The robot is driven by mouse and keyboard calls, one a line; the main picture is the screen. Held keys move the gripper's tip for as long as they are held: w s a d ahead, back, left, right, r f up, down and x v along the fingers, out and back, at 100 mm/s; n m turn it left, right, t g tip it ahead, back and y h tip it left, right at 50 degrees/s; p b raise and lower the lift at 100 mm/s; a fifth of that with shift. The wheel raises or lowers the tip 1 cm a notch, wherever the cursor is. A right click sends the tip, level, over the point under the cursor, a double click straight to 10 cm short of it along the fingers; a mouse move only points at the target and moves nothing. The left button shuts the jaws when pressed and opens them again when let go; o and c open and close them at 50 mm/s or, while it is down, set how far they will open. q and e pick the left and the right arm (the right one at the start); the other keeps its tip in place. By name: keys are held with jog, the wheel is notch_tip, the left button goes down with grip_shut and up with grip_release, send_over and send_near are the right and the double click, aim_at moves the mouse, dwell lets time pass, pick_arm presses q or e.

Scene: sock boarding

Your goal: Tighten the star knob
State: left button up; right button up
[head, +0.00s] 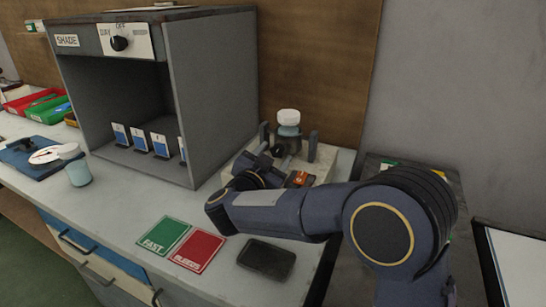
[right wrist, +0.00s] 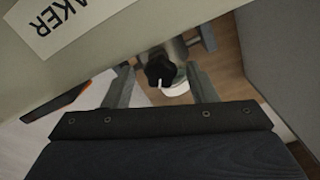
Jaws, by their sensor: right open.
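The star knob (right wrist: 160,68) is black and lobed, with a small pale mark on its lower edge. In the right wrist view it sits between the two fingers of my right gripper (right wrist: 159,76), near their tips, with a gap visible on both sides. The fingers are open and hold nothing. In the head view my right gripper (head: 262,164) reaches the clamp stand from the front, and the knob (head: 280,149) shows small and dark just beyond it. A bottle with a white cap (head: 289,117) stands upright behind the knob. My left gripper is not in view.
The clamp stands on a pale device (head: 322,165); its label in the right wrist view ends in "AKER" (right wrist: 62,22). A grey shade box (head: 215,95) stands close at left. Green (head: 164,235) and red (head: 199,251) cards and a dark tray (head: 266,259) lie in front.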

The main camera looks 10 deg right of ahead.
jog(key=v, duration=0.8)
jog(key=shift+p, duration=0.35)
jog(key=shift+w+d, duration=0.1)
jog(key=shift+w, duration=0.05)
